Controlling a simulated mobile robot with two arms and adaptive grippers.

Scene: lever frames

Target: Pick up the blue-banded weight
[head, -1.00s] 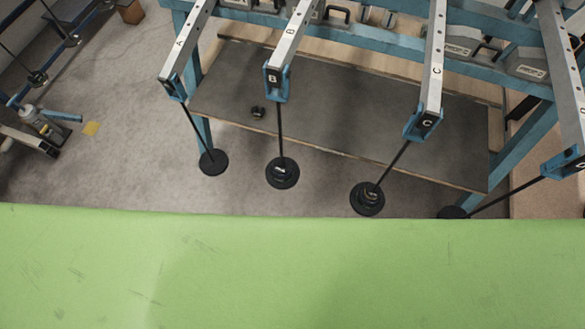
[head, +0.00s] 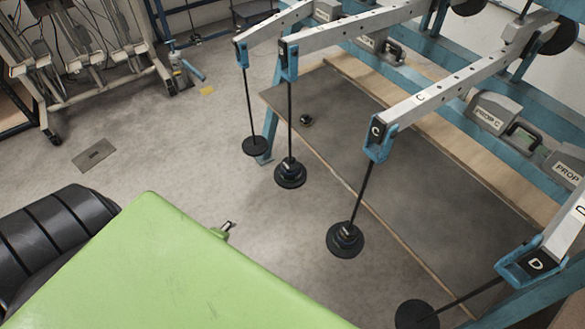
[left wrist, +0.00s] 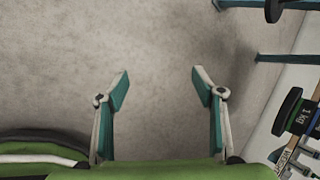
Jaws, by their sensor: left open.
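In the left wrist view a dark weight marked 1 kg (left wrist: 298,118) with a green band shows at the right edge. My right gripper is not in view.
Levers A to D reach out from the blue frame (head: 547,135). Black disc stacks hang from them, such as the one under C (head: 345,241). A grey wheeled rack (head: 85,50) stands at the upper left. The concrete floor (head: 190,150) between is mostly clear.

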